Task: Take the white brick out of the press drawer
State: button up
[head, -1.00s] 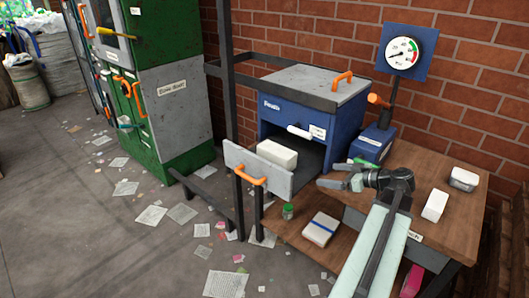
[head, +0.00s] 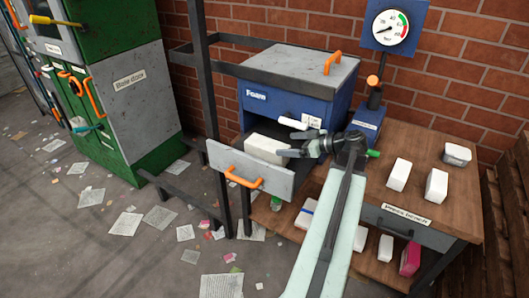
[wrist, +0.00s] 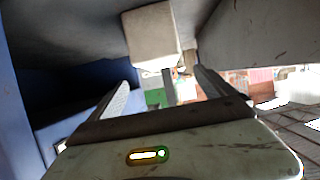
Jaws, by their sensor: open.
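The white brick (head: 266,148) lies in the pulled-out drawer (head: 250,171) of the blue press (head: 297,97), behind the grey front with its orange handle. My gripper (head: 282,138) is open, at the right side of the brick, with its fingers pointing left towards it. One finger shows above and behind the brick's right end, the other near its lower right. In the wrist view the brick (wrist: 152,35) is beyond and between the open finger tips, a little left of centre, and nothing is held. Whether a finger touches it I cannot tell.
A pressure gauge (head: 391,27) rises behind. A dark metal post (head: 206,100) stands left of the press. Paper scraps litter the floor.

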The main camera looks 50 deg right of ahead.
aim_at(269, 144)
jog(key=b+x, duration=0.3)
jog(key=x, duration=0.7)
jog(key=shift+w+f+b, duration=0.2)
jog(key=shift+w+b, duration=0.05)
jog(key=shift+b, duration=0.1)
jog(key=shift+r, duration=0.1)
jog(key=c, duration=1.8)
jog(key=shift+a+r, duration=0.1)
jog(key=shift+c, duration=0.2)
